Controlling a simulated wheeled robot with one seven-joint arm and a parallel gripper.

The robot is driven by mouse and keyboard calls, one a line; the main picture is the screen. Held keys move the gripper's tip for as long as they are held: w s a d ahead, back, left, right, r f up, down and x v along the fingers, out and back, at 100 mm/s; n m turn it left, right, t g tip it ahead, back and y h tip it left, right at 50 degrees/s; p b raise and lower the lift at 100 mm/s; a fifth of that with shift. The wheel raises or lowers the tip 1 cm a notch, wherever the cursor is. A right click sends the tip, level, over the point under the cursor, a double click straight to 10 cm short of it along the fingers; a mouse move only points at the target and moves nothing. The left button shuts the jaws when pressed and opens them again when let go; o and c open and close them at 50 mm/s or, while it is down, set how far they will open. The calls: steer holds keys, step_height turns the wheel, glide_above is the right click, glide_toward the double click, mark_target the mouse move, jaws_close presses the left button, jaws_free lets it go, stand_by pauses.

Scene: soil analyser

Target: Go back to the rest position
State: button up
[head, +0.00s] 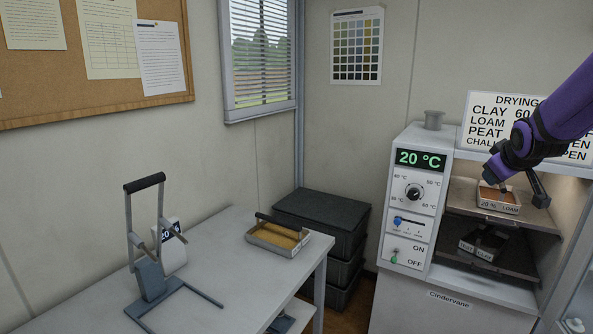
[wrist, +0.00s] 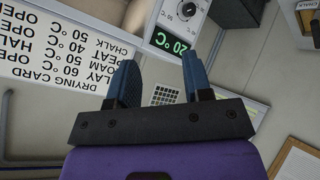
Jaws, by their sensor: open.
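My gripper (wrist: 160,78) is open, with two blue fingers apart and nothing between them in the wrist view. In the head view my purple arm reaches in from the right, and the dark gripper end is in front of the oven's upper shelf. It overlaps a tray marked LOAM (head: 498,203) in the picture; I cannot tell whether they touch. The oven (head: 408,280) shows a green 20 °C display (head: 421,159), also seen in the wrist view (wrist: 172,39). Its green switch (head: 394,257) points down towards OFF.
A drying card (head: 480,115) stands on the oven top. The left table (head: 215,285) holds a soil tray (head: 275,239) and a metal frame (head: 151,260). Black crates (head: 325,215) are stacked in the corner. The oven door (head: 575,275) stands open.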

steer(key=s+a+r+m+g+y, duration=0.1)
steer(key=s+a+r, duration=0.2)
steer(key=s+a, duration=0.4)
steer(key=s+a+r+m+g+y, duration=0.1)
steer(key=s+a+r, duration=0.3)
steer(key=s, duration=0.5)
steer(key=s+a+f, duration=0.1)
steer(key=s+a, duration=0.1)
steer(key=s, duration=0.3)
steer(key=s+a+f+m+g+y, duration=0.1)
steer(key=s+a, duration=0.2)
steer(key=s, duration=0.3)
steer(key=s+a+g, duration=0.1)
steer(key=s+a, duration=0.1)
steer(key=s, duration=0.4)
steer(key=shift+a+f+m, duration=0.3)
steer(key=shift+f, duration=0.1)
steer(key=shift+d, duration=0.1)
